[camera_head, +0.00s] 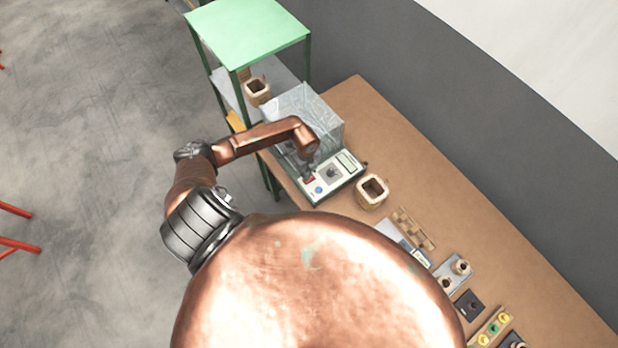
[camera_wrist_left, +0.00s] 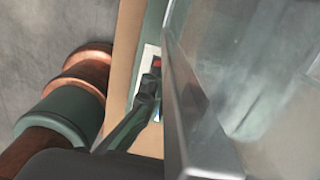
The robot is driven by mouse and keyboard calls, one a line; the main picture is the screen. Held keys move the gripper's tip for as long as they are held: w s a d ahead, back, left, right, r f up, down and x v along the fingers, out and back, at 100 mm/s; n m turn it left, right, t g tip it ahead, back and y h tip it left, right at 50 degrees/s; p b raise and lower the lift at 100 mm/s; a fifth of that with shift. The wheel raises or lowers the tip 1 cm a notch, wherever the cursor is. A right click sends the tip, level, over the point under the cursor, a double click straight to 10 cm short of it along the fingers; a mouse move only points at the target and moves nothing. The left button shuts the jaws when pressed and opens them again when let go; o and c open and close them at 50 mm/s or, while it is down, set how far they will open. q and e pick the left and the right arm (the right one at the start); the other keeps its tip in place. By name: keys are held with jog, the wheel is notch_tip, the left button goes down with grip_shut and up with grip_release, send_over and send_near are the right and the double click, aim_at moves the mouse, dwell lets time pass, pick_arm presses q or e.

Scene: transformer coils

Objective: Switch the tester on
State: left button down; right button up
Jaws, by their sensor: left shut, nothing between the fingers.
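The tester (camera_head: 346,184) is a pale box with a green edge on the bench, with a dark knob, a blue button and a small display on its panel. Its red switch (camera_head: 309,178) is at the panel's left; it also shows in the left wrist view (camera_wrist_left: 157,62). My left gripper (camera_head: 307,172) is shut and empty, pointing down right by the red switch. In the left wrist view its dark fingertips (camera_wrist_left: 150,84) are just below the red switch; I cannot tell whether they touch it. My right gripper is out of view.
A clear box-like cover (camera_head: 312,108) stands at the tester's back, close beside my left gripper. A coil (camera_head: 372,192) stands right of the tester. A green-topped shelf (camera_head: 248,32) is behind left. Small parts line the wooden bench (camera_head: 450,215) towards the front right.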

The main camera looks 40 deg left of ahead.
pick_arm(q)
jog(key=shift+f+b, duration=0.45)
jog(key=shift+f, duration=0.15)
dwell(0.3)
jog(key=shift+r, duration=0.15)
notch_tip(320, 180, up, 4)
jog(key=p, duration=0.4)
jog(key=shift+r, duration=0.2)
notch_tip(320, 180, up, 2)
jog(key=shift+r+p, duration=0.15)
jog(key=shift+p, duration=0.45)
